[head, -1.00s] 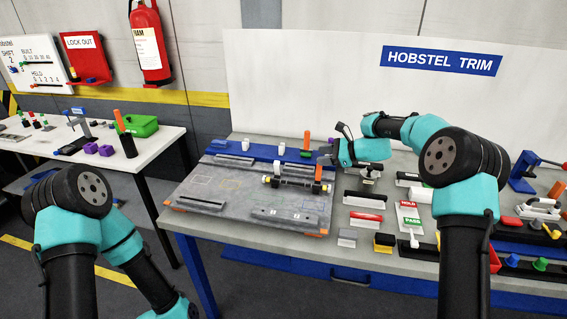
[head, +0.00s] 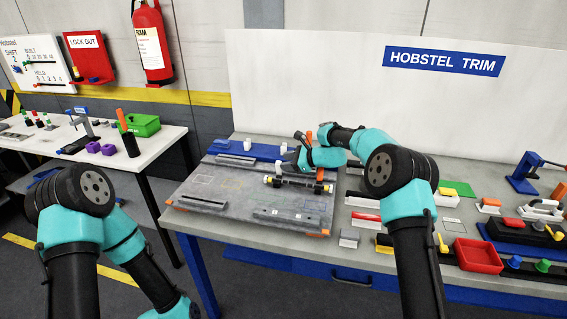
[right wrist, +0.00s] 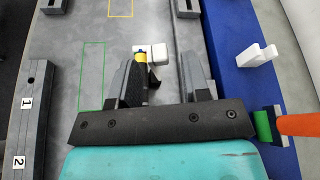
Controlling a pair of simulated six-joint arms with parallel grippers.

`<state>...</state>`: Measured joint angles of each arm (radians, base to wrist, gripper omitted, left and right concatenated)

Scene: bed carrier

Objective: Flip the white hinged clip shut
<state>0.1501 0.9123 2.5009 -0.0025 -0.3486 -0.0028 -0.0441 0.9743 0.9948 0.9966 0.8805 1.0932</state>
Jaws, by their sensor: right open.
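A white spot shows in the head view (head: 267,180) at the left end of the dark shaft (head: 294,184). I cannot tell how far its lid stands open. My right gripper (right wrist: 165,70) is open and empty above the board, with the white block just beyond and between its fingers. In the head view this gripper (head: 287,165) is over the board's far half. My left gripper is out of view.
A blue rail (head: 235,149) behind the board carries upright white pieces (head: 248,143). An orange handle (right wrist: 300,125) stands close to my right gripper. A dark grey rail (head: 287,218) lies at the board's front. A red tray (head: 477,256) and tools fill the right side.

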